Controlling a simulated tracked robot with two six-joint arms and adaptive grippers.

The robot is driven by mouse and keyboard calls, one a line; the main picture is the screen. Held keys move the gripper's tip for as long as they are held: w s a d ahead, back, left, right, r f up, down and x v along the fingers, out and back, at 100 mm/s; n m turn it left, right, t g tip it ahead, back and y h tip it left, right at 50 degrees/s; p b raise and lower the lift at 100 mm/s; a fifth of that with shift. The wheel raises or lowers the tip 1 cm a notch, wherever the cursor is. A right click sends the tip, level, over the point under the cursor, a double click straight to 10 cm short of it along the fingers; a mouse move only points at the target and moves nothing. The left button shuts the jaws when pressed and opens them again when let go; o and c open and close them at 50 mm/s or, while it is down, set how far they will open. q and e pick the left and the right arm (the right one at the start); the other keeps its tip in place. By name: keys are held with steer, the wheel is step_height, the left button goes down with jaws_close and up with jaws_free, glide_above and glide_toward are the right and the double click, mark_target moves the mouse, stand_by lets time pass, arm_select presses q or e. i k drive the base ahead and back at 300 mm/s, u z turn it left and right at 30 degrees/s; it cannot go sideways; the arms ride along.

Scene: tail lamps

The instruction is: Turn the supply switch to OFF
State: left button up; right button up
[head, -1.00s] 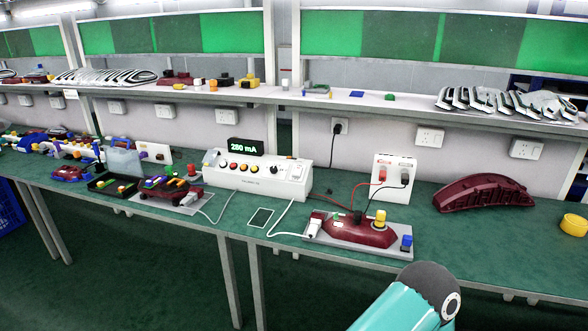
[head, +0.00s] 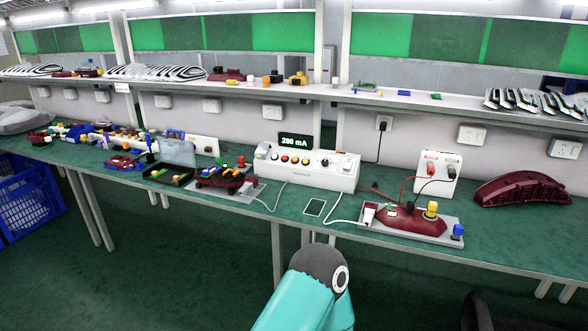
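The white supply box (head: 305,172) stands on the green bench at the middle. Its display (head: 295,141) glows green and seems to read 280 mA. Its sloped front has several coloured buttons and a dark knob (head: 325,162). A small dark switch-like part (head: 347,166) sits near its right end; its position and lettering are too small to read. A teal link of my arm with a dark grey joint rises at the bottom centre, in front of the bench. Neither gripper shows in the head view.
A dark red tail lamp (head: 410,221) lies on a plate right of the box, wired to a white socket panel (head: 437,172). Another lamp assembly (head: 222,176) sits left of the box. A phone-like slab (head: 315,207) and white cables lie in front. A shelf (head: 400,100) runs above.

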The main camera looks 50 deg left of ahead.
mark_target(348, 164)
steer(key=u, duration=0.65)
steer(key=k, duration=0.7)
steer(key=u, duration=1.1)
steer(key=i, duration=2)
steer(key=z, duration=0.7)
